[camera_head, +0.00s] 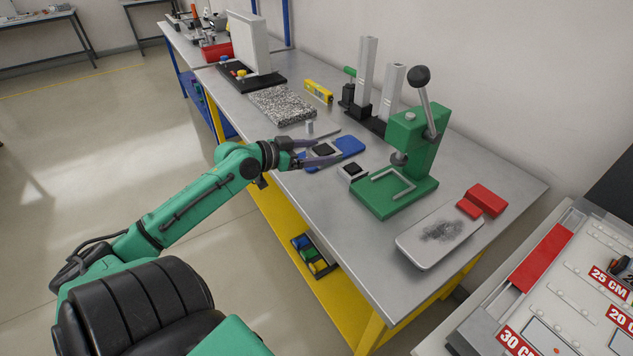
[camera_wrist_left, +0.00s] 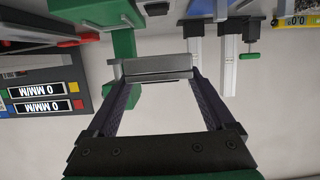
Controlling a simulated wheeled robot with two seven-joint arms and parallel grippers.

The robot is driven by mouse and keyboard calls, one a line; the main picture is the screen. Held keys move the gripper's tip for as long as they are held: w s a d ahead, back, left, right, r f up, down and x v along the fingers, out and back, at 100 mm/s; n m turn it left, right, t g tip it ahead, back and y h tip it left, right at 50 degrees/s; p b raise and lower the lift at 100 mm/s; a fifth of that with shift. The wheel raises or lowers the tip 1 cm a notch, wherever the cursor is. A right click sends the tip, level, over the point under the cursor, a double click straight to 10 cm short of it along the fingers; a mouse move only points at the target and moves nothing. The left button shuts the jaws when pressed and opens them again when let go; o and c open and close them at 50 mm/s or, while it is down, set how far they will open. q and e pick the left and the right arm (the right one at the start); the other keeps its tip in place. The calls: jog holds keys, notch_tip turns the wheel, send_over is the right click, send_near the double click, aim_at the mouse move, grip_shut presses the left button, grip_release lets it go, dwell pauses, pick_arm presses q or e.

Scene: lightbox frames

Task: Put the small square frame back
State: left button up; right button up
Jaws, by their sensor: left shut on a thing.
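My left gripper (camera_head: 318,152) is shut on a small square frame (camera_head: 325,149), light-rimmed with a dark middle. The frame is at the blue pad (camera_head: 349,145) on the bench; I cannot tell whether it touches the pad. In the left wrist view, the frame shows edge-on as a grey bar (camera_wrist_left: 155,74) between the fingertips of my left gripper (camera_wrist_left: 153,78). A second small square piece (camera_head: 352,171), with a dark top, sits on the bench between the pad and the green press. My right gripper is not in view.
The green press (camera_head: 405,150) with its lever stands to the right, with a square metal guide on its base. Two grey uprights (camera_head: 366,75) stand behind. A speckled slab (camera_head: 282,105) lies beyond, and a grey plate (camera_head: 440,236) and red blocks (camera_head: 486,199) lie nearer.

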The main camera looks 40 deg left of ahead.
aim_at(315, 193)
pick_arm(q)
notch_tip(315, 193, down, 11)
jog(key=shift+f+b, duration=0.15)
jog(key=shift+b, duration=0.5)
jog(key=shift+a, duration=0.1)
jog(key=shift+f, duration=0.15)
jog(key=o, duration=1.4)
jog(key=shift+s+r, duration=0.15)
jog(key=shift+r, duration=0.05)
